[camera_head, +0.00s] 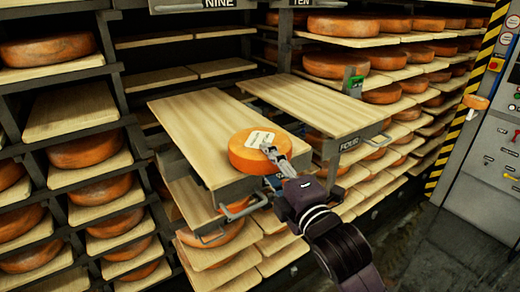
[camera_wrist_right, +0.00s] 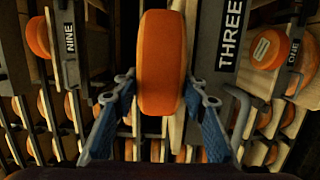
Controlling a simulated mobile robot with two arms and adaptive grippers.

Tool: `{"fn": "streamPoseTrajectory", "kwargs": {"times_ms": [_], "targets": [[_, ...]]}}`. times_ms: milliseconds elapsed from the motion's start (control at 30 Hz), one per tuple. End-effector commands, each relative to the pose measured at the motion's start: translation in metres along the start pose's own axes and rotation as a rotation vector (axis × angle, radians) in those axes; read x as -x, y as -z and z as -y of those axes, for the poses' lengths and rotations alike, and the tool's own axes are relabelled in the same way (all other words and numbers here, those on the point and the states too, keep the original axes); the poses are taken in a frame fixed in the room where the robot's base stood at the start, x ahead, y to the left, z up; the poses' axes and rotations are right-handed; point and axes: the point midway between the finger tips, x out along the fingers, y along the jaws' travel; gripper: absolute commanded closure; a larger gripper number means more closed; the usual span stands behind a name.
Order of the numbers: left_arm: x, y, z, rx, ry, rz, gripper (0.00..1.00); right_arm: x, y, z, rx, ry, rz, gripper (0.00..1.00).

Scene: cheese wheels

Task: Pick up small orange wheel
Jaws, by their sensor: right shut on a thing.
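The small orange wheel (camera_head: 243,158), with a pale label on its top, is over the front end of the left pulled-out wooden shelf board (camera_head: 185,120). My right gripper (camera_head: 272,155) reaches it from the lower right and is shut on its near edge. In the right wrist view, the wheel (camera_wrist_right: 162,50) stands between the two blue-grey fingers of my right gripper (camera_wrist_right: 160,92). I cannot tell whether the wheel still touches the board. My left gripper is not in view.
A second pulled-out board (camera_head: 315,105) to the right is empty. Racks with several larger orange wheels (camera_head: 75,48) stand left and behind. Metal handles (camera_head: 245,207) stick out at the board's front. A grey control cabinet (camera_head: 485,160) stands at the right, with floor free before it.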

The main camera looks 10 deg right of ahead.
Motion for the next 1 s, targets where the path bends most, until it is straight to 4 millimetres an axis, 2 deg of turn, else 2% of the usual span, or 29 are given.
{"fn": "streamPoseTrajectory", "kwargs": {"times_ms": [367,567,767,1000], "targets": [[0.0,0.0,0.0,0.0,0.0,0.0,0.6,0.001,0.0,-0.006,0.001,-0.011,-0.001,1.0],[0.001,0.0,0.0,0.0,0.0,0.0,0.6,0.0,0.0,-0.017,0.001,-0.015,-0.001,1.0],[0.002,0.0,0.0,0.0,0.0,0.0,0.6,0.001,0.0,-0.046,0.004,-0.02,-0.002,1.0],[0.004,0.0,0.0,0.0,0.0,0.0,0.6,0.001,0.0,-0.101,0.005,-0.023,0.0,1.0]]}}
